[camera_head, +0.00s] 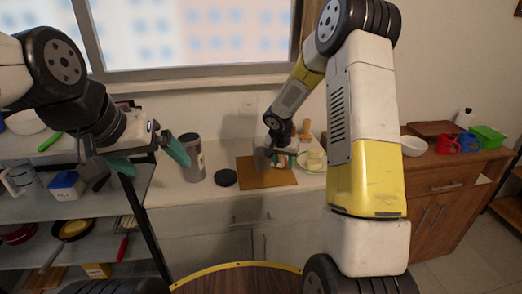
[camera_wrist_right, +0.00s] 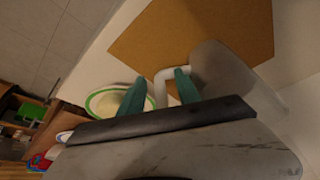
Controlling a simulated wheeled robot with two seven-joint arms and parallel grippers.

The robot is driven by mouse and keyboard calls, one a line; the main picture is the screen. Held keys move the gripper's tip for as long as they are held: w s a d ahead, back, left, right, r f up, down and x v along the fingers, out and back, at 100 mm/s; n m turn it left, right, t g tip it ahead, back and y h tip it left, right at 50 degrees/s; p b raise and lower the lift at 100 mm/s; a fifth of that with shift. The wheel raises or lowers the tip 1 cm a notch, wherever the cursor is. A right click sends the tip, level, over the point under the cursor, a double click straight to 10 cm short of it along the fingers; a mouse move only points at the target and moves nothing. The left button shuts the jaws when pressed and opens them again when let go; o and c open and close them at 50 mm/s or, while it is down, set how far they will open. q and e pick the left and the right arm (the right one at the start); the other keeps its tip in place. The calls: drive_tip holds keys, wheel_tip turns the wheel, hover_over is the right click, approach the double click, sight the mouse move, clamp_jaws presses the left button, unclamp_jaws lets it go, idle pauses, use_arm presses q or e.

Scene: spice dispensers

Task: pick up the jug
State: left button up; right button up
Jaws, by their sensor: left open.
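The jug (camera_head: 262,158) is a grey, see-through vessel on the brown cutting board (camera_head: 284,180) on the counter. In the right wrist view the jug's body (camera_wrist_right: 222,68) lies to the right, and its pale handle (camera_wrist_right: 163,88) reaches between my right fingers. My right gripper (camera_head: 280,157) is at the jug's handle side, with its fingers (camera_wrist_right: 160,82) apart on either side of the handle. A gap shows beside the left finger. The fingertips are small in the head view. My left gripper (camera_head: 149,158) is open and empty, left of the grey canister (camera_head: 193,158).
A round black lid (camera_head: 225,177) lies left of the board. A green-rimmed plate (camera_head: 312,162) with pale food stands to its right. Shelves (camera_head: 75,220) with pans and containers are at the left. A wooden cabinet (camera_head: 440,185) holds a bowl, mugs and a green box at the right.

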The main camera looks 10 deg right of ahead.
clamp_jaws()
drive_tip(key=shift+r, duration=0.1)
idle(1.2)
